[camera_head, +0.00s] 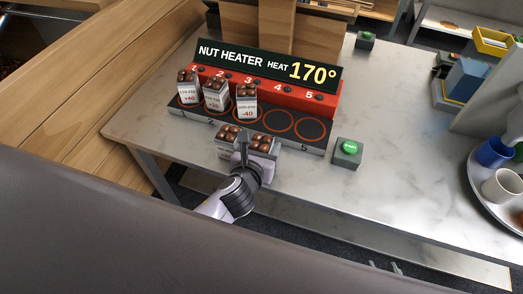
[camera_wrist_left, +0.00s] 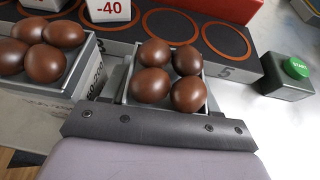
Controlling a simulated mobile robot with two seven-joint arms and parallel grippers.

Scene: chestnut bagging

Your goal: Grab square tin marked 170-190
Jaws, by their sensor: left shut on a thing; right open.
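Two grey square tins of brown chestnuts stand side by side at the heater's front edge. My left gripper (camera_head: 245,150) is shut on the right tin (camera_head: 274,152), which also shows in the left wrist view (camera_wrist_left: 205,73). The gripper's wide grey jaw hides that tin's near side, and I can read no marking on it. The left tin (camera_head: 223,154) is beside it; its side marking in the left wrist view (camera_wrist_left: 88,75) seems to end in 200.
The nut heater (camera_head: 310,146) reads HEAT 170° and has numbered round plates. Three tins with marked labels stand on its left plates, one reading -40 (camera_head: 246,110). A green button box (camera_head: 347,153) is at its right. Cups (camera_head: 503,187) sit on a tray at far right.

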